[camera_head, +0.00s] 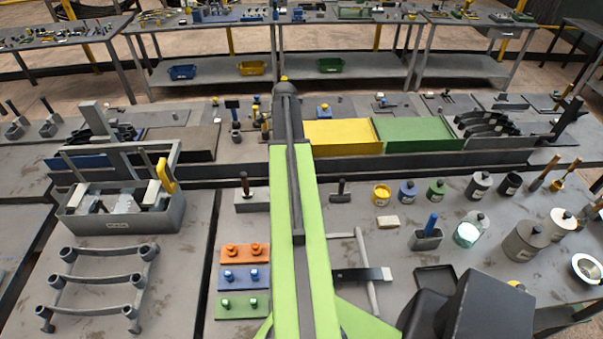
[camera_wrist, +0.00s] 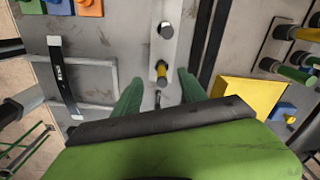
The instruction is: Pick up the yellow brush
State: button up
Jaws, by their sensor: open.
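My gripper (camera_wrist: 160,78) is open in the wrist view, its two green fingers apart with nothing held between them. A small upright piece with a yellow band and dark top (camera_wrist: 162,72) stands on a pale grey strip beyond and between the fingers. I cannot tell whether it is the yellow brush. In the head view, slim handled tools with yellowish parts, perhaps brushes (camera_head: 545,173), stand at the right of the near table. A yellow handle (camera_head: 165,176) rises from a grey box at the left. My arm hides the middle of the head view.
The wrist view shows a yellow tray (camera_wrist: 250,92), a dark labelled bar (camera_wrist: 62,82) and coloured plates at the upper left. In the head view, a green tray (camera_head: 418,133), several jars and a grey rack (camera_head: 97,285) occupy the tables. Bare tabletop (camera_head: 405,245) lies right of my arm.

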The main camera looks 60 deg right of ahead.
jog(key=s+d+m, duration=0.2)
jog(key=s+d, duration=0.1)
jog(key=f+b, duration=0.8)
jog(key=b, duration=0.1)
jog(key=f+b, duration=0.8)
jog(key=shift+d+f+b, duration=0.2)
jog(key=shift+f+b, duration=0.15)
jog(key=shift+f, duration=0.05)
jog(key=shift+r, duration=0.2)
grip_shut()
